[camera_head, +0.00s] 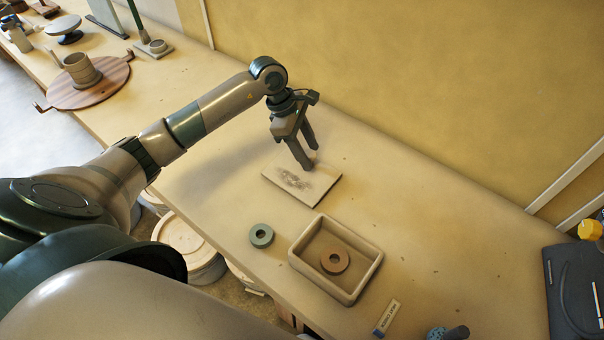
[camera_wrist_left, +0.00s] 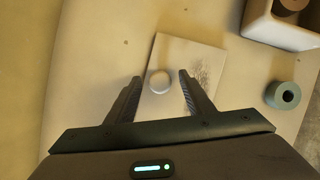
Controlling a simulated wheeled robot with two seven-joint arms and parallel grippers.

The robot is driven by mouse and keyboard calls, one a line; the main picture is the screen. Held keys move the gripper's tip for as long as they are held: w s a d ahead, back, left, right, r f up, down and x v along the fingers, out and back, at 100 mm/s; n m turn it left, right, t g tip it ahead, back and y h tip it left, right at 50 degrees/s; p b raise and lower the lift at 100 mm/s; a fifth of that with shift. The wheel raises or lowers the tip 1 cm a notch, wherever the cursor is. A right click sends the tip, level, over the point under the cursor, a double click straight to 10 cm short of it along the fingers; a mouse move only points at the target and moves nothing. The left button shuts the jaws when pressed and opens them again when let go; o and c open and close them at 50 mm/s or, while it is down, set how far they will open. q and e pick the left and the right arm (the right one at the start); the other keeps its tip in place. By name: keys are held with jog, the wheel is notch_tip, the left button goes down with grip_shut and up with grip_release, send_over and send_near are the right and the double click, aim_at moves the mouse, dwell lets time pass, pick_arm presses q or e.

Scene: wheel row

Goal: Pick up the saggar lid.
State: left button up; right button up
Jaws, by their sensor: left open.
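The saggar lid (camera_head: 318,190) is a flat pale slab with a dark speckled patch, lying flat on the bench. In the left wrist view the lid (camera_wrist_left: 185,55) shows a round pale knob (camera_wrist_left: 158,82) near one end. My left gripper (camera_head: 308,156) is open and points down over the far end of the lid. In the wrist view its fingertips (camera_wrist_left: 160,77) stand on either side of the knob, with gaps visible. In the head view the fingers hide the knob. I cannot tell their exact height. My right gripper is not in view.
A saggar box (camera_head: 372,275) holding a brown ring (camera_head: 334,262) stands nearer the front edge. A green ring (camera_head: 261,235) lies left of it. A label (camera_head: 387,317) lies right of the box. The yellow wall (camera_head: 420,80) rises behind; the bench right of the lid is clear.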

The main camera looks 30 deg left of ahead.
pick_arm(q)
jog(key=shift+f, duration=0.1)
dwell(0.4)
grip_shut()
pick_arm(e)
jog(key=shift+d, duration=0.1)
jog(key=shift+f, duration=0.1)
